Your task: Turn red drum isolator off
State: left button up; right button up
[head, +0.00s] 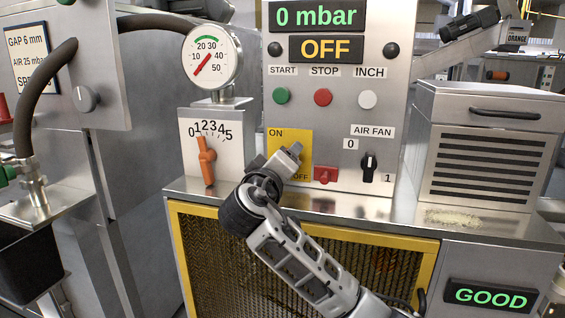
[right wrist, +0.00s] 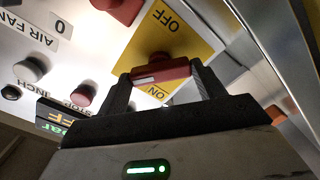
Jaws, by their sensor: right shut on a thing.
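The red isolator handle (right wrist: 160,72) sits on a yellow plate (right wrist: 205,45) marked ON and OFF. The plate (head: 297,140) also shows in the head view, where my gripper hides the handle. In the right wrist view the handle lies crosswise between the OFF and ON words, with a white mark on its left part. My right gripper (head: 291,163) is at the plate; in the right wrist view its fingers (right wrist: 160,84) are shut on the handle, one at each end. My left gripper is not in view.
A separate red knob (head: 325,174) sits close right of the plate, with the black air fan switch (head: 369,166) beyond it. START (head: 281,96), STOP (head: 323,97) and INCH (head: 367,99) buttons are above. An orange lever (head: 207,160) stands left. The display (head: 325,47) reads OFF.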

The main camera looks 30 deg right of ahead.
jog(key=n, duration=0.4)
jog(key=shift+f+n, duration=0.1)
jog(key=shift+n, duration=1.8)
jog(key=o, duration=1)
jog(key=shift+a, duration=0.1)
jog(key=shift+s, duration=0.1)
pick_arm(q)
jog(key=b, duration=0.1)
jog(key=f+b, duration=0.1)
jog(key=b, duration=0.1)
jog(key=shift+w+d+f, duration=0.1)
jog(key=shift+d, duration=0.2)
pick_arm(e)
jog(key=v, duration=1.6)
